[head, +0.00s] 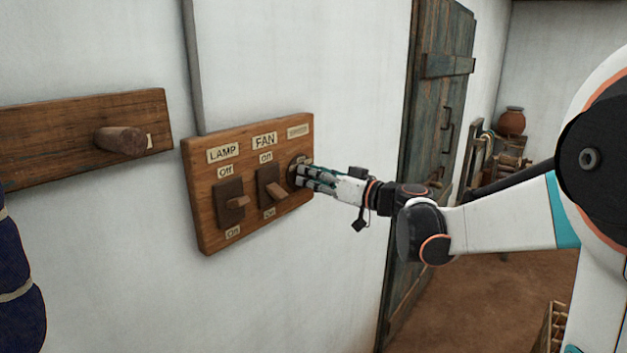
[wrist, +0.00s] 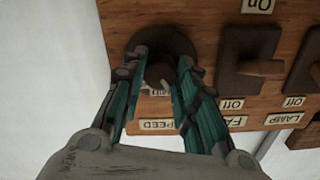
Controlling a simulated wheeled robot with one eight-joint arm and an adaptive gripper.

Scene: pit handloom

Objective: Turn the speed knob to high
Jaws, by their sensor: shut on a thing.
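The speed knob (wrist: 160,68) is a dark round knob on the wooden switch board (head: 204,215). In the wrist view, which shows the board upside down, it sits above a SPEED label (wrist: 158,125). My gripper (wrist: 161,72) has its two teal fingers on either side of the knob, shut on it. In the head view my gripper (head: 304,174) covers most of the knob at the board's right side. A small label beside the knob is partly hidden by the fingers, and I cannot tell which setting the knob points to.
Left of the knob in the head view are the FAN switch (head: 275,190) and the LAMP switch (head: 236,203), both with levers sticking out. A wooden rail with a round peg (head: 119,141) is farther left. A weathered door (head: 432,150) stands to the right.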

